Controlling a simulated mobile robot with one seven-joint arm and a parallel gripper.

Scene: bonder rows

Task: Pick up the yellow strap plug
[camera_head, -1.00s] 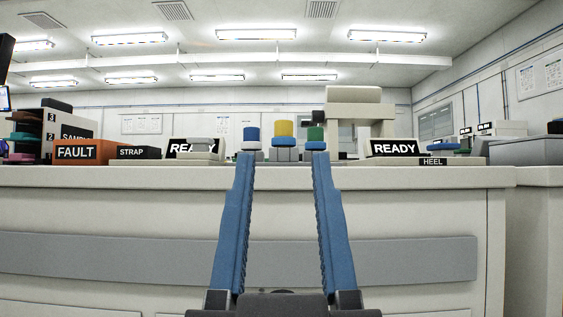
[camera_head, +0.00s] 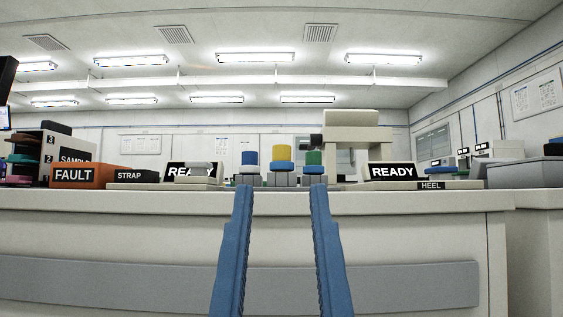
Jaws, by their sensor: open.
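The yellow strap plug (camera_head: 283,153) stands upright on the bench in the camera_head view, with a blue band beneath its yellow top, on a grey base. A plug with a blue top (camera_head: 250,158) stands to its left and one with a green top (camera_head: 314,158) to its right, each close beside it. My gripper (camera_head: 280,187) is open and empty. Its two blue fingers point up toward the bench edge, one on each side of the yellow plug in the picture, and do not touch it.
The bench (camera_head: 150,198) has a raised front edge below the plugs. An orange FAULT box (camera_head: 82,175), a dark STRAP block (camera_head: 136,175) and a READY sign (camera_head: 189,171) stand left. Another READY sign (camera_head: 394,171), a HEEL label (camera_head: 430,185) and a beige machine (camera_head: 351,119) stand right.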

